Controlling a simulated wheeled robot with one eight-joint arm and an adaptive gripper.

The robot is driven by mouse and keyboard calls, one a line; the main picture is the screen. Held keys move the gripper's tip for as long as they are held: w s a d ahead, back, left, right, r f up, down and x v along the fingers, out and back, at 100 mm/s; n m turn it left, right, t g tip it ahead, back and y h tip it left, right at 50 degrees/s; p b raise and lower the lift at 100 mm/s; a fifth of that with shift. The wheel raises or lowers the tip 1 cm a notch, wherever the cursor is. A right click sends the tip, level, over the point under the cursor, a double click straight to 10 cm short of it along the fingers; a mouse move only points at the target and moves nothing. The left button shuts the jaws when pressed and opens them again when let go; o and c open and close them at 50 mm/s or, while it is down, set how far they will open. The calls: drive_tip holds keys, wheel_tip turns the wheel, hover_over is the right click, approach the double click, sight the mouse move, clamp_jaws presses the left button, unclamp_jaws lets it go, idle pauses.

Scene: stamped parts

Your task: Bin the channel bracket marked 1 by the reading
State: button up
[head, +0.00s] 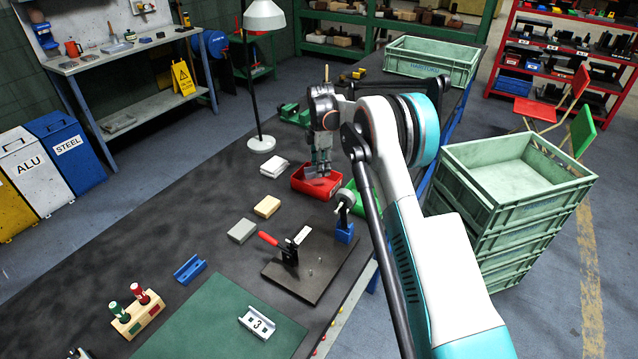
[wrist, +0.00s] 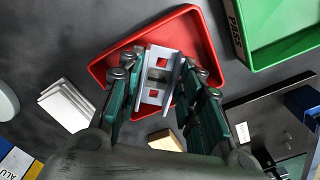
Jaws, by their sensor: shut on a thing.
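My gripper (wrist: 160,88) is shut on a silver channel bracket (wrist: 157,60) with square holes. I cannot read a number on it. In the wrist view the bracket lies over the red tray (wrist: 207,45); I cannot tell how far above its floor. In the head view my gripper (head: 320,166) points down at the red tray (head: 301,187). A green tray marked PASS (wrist: 236,22) stands beside it; in the head view the green tray (head: 374,204) is partly hidden by my arm. Another bracket, marked 3 (head: 257,323), lies on the green mat (head: 205,318).
A dial gauge on a blue stand (head: 345,231) and a dark plate with a red-handled clamp (head: 318,285) are near the trays. A blue channel piece (head: 190,269), stamps in a wooden block (head: 136,318) and small blocks (head: 242,231) lie on the table.

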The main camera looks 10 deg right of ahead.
sight(317, 181)
drive_tip(key=shift+f+b, duration=1.2)
drive_tip(key=shift+f, duration=1.25)
idle(1.1)
drive_tip(key=o, duration=1.2)
drive_tip(key=shift+o, duration=0.2)
drive_tip(key=shift+r, duration=0.1)
